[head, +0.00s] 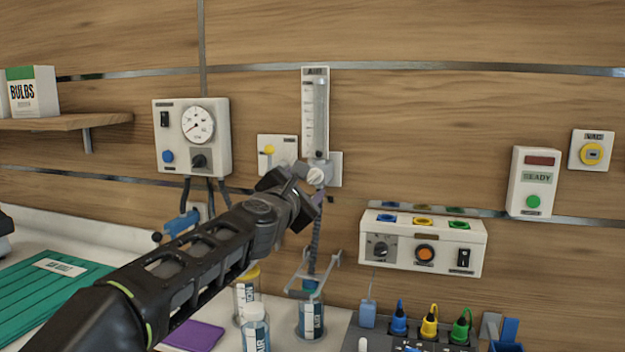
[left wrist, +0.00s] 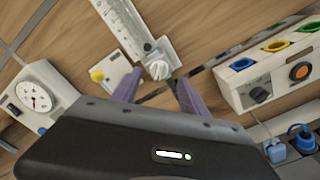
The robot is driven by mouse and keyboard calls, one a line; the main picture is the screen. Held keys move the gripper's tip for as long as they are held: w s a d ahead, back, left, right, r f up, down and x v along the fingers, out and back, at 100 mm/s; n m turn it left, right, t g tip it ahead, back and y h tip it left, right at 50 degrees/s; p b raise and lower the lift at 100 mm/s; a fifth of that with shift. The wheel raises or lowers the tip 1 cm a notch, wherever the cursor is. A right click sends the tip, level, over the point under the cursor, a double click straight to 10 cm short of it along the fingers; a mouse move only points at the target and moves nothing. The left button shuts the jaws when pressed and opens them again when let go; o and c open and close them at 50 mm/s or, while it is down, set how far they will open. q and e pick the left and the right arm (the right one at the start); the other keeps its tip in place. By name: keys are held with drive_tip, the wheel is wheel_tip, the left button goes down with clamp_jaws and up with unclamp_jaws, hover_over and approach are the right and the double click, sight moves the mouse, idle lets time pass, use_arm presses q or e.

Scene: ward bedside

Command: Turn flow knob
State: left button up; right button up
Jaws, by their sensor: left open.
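The flow knob (head: 316,177) is a small white round knob at the foot of the upright flow meter (head: 315,112) on the wall. In the left wrist view the knob (left wrist: 159,70) shows just beyond and between the fingertips. My left gripper (head: 310,192) is at the knob's lower left in the head view. In the left wrist view its two purple fingers (left wrist: 158,88) are spread apart with nothing between them. I cannot tell whether a finger touches the knob. My right gripper is not in view.
A gauge box (head: 193,137) and a plate with a yellow lever (head: 277,150) are left of the meter. A socket box (head: 422,243) is at the lower right. Bottles (head: 255,328) and a bracket (head: 308,270) stand below. A shelf (head: 65,122) is at left.

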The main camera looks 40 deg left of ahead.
sight(314, 177)
use_arm(q)
drive_tip(key=x, duration=0.4)
drive_tip(key=shift+w+a, duration=0.15)
drive_tip(key=shift+w, duration=0.2)
drive_tip(key=shift+c, duration=0.3)
clamp_jaws()
